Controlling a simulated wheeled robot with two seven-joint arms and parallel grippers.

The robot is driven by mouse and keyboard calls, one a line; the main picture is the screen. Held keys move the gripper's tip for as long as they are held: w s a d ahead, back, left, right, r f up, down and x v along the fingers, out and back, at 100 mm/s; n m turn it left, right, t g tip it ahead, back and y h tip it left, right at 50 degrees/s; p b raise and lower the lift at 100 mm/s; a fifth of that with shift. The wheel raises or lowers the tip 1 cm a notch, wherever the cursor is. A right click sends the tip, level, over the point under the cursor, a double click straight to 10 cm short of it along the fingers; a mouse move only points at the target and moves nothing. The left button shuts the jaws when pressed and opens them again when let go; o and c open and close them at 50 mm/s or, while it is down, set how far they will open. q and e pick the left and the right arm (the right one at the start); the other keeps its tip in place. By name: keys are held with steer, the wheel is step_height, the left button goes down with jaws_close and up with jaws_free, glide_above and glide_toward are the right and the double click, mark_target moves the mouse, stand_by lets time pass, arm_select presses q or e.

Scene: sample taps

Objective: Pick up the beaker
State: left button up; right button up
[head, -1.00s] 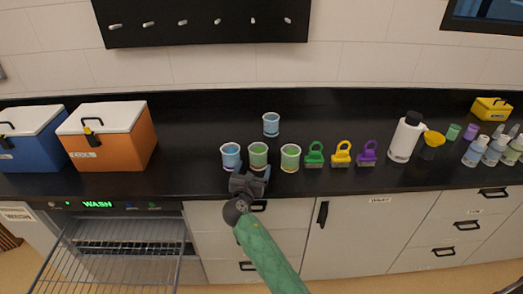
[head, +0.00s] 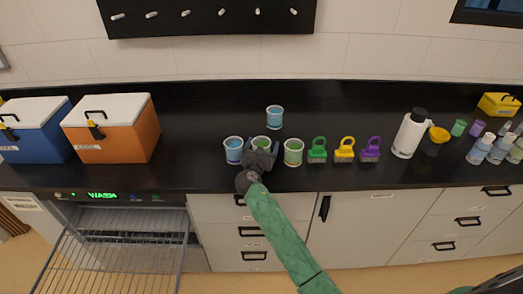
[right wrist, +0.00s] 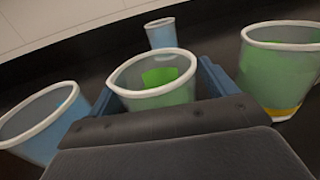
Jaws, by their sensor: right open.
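A row of three beakers stands near the counter's front: a blue one (head: 233,151) at left, a green one (head: 261,142) in the middle and another green one (head: 293,153) at right. A second blue beaker (head: 274,117) stands behind them. My right gripper (head: 261,155) is at the middle beaker and hides its lower front. In the right wrist view, the middle beaker (right wrist: 160,92) is upright between my open blue-grey fingers, one on each side. I cannot tell whether they touch it. My left gripper is out of view.
The left blue beaker (right wrist: 45,122) and right green beaker (right wrist: 282,75) stand close beside my fingers. Green, yellow and purple clips (head: 344,150), a white bottle (head: 409,135) and a yellow funnel (head: 438,134) are to the right. An orange cooler (head: 125,135) stands left. An open washer rack (head: 115,250) juts out below.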

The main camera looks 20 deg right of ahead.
steer(key=shift+w+d, duration=0.1)
steer(key=shift+w, duration=0.1)
steer(key=c, duration=1)
steer(key=shift+c, duration=0.2)
